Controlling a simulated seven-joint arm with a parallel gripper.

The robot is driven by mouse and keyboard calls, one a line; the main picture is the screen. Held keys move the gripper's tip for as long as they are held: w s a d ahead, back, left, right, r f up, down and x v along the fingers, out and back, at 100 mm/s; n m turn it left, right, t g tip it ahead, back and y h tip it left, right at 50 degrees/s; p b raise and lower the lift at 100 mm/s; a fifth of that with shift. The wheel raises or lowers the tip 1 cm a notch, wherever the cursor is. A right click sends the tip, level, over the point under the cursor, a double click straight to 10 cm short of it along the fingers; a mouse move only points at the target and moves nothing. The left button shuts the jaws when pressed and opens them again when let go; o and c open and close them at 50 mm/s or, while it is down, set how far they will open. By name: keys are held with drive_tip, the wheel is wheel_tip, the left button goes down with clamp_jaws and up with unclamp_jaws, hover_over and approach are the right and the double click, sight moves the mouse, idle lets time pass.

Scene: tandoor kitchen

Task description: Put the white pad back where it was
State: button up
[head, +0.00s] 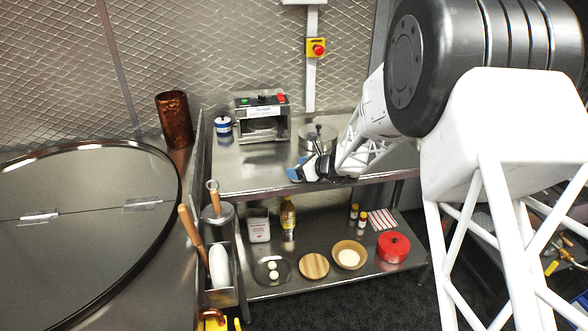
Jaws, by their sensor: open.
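A white rounded thing (219,265), which looks like the white pad, stands upright in a narrow steel holder (222,298) on the side of the tandoor counter. A wooden-handled tool leans beside it. My gripper (302,171) is at the front edge of the upper steel table, right of and above the pad and well apart from it. It is open and I see nothing held in it. Its fingers are small and partly hidden by its own body; a blue patch shows at its tip.
A steel machine (262,117), a blue-and-white jar (224,126) and a round steel pot (317,138) stand on the upper table. The lower shelf holds a bottle (288,218), bowl (349,255), wooden disc (314,266) and red pot (393,246). A copper cup (174,120) stands on the tandoor counter.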

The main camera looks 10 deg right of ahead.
drive_tip(key=v, duration=1)
drive_tip(key=shift+a+r, duration=0.1)
idle(0.4)
drive_tip(key=s+a+r+n+g+h, duration=0.1)
drive_tip(key=s+a+r+n+g, duration=0.1)
drive_tip(key=s+a+r+n, duration=0.3)
drive_tip(key=s+a+r+n+g, duration=0.2)
drive_tip(key=s+r+n, duration=0.15)
drive_tip(key=s, duration=0.45)
drive_tip(key=s+a+r+n+g+h, duration=0.1)
drive_tip(key=s+a+r+n+g, duration=0.15)
drive_tip(key=s+n, duration=0.3)
drive_tip(key=s+d+r+n+h, duration=0.1)
drive_tip(key=s+n+h, duration=0.3)
drive_tip(key=s, duration=0.8)
drive_tip(key=s+r+n+h, duration=0.3)
drive_tip(key=s+n, duration=0.5)
drive_tip(key=s, duration=0.4)
drive_tip(key=shift+s+d+n+h, duration=0.2)
drive_tip(key=shift+d+n+h, duration=0.15)
drive_tip(key=shift+n+h, duration=0.05)
